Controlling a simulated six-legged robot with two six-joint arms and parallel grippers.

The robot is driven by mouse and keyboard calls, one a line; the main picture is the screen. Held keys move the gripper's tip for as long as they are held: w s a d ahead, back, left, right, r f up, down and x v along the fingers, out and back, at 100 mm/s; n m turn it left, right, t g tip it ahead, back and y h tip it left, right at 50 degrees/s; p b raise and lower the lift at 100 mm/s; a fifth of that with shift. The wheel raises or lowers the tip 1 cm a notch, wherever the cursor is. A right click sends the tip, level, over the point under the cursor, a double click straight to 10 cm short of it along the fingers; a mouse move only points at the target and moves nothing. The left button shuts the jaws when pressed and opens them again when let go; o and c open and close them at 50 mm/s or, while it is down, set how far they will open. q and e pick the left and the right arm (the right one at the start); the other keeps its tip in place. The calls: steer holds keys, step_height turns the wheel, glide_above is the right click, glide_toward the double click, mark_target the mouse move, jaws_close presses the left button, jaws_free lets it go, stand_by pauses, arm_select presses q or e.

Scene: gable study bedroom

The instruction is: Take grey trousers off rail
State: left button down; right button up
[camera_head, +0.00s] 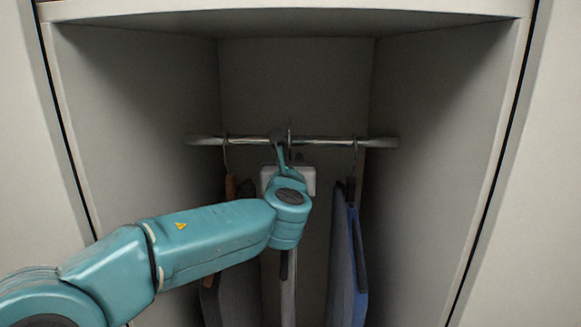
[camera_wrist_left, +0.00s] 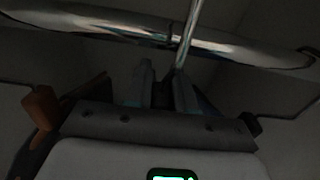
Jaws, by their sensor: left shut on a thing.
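My left gripper (camera_head: 282,143) is up at the rail (camera_head: 330,140) inside the wardrobe. In the left wrist view its fingers (camera_wrist_left: 172,82) are closed around a thin metal hanger hook (camera_wrist_left: 189,32), which still reaches the rail (camera_wrist_left: 110,27). Below my wrist hangs a narrow light grey strip (camera_head: 288,305) of a garment seen edge-on; it may be the grey trousers, but my arm hides most of it. A dark grey-brown garment (camera_head: 238,298) hangs to its left. My right gripper is not in view.
A blue garment (camera_head: 346,260) hangs close on the right, its hook (camera_head: 354,155) on the rail. A brown hanger end (camera_head: 231,187) is close on the left. The wardrobe side walls (camera_head: 440,150) and top edge (camera_head: 290,10) frame the space.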

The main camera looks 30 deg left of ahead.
arm_select(q)
steer(key=b+v, duration=0.3)
steer(key=v, duration=1.3)
steer(key=shift+s+d, duration=0.25)
steer(key=shift+s, duration=0.1)
steer(key=shift+r, duration=0.2)
steer(key=shift+r+p, duration=1)
steer(key=shift+r, duration=0.1)
steer(key=shift+s, duration=0.1)
steer(key=p+v, duration=0.1)
steer(key=v, duration=0.5)
steer(key=shift+s+d, duration=0.3)
steer(key=shift+d+f, duration=0.1)
